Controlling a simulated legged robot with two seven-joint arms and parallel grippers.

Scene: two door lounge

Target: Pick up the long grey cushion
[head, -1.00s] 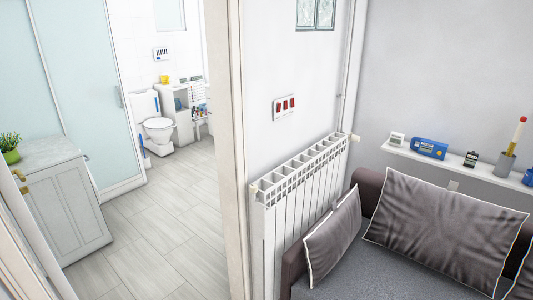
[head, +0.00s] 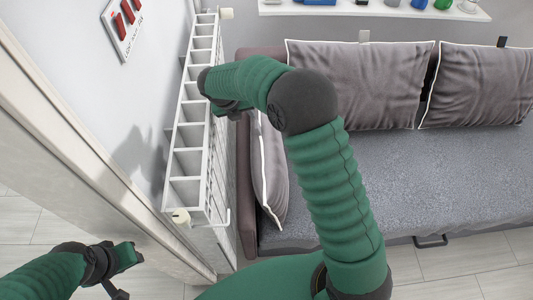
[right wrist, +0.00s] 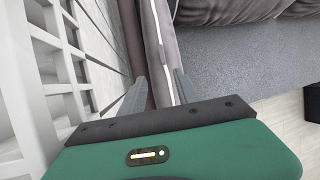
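Three grey cushions with white piping are on the sofa. A narrow-looking one (head: 268,170) leans against the sofa's left arm. A wide one (head: 375,85) rests against the backrest, partly behind my right arm, and another wide one (head: 480,85) is to its right. My right gripper (head: 228,112) is above the sofa's left arm, near the top of the leaning cushion. In the right wrist view its fingers (right wrist: 158,92) are apart, with the sofa arm's edge and the leaning cushion's piped edge (right wrist: 160,45) below and between them. Contact is unclear. My left gripper (head: 120,275) is low at left, away from the cushions.
A white radiator (head: 190,130) stands close to the left of the sofa (head: 440,180). A door frame (head: 110,190) is at the left. A shelf (head: 390,12) with small items runs above the backrest. The seat's middle and right are clear.

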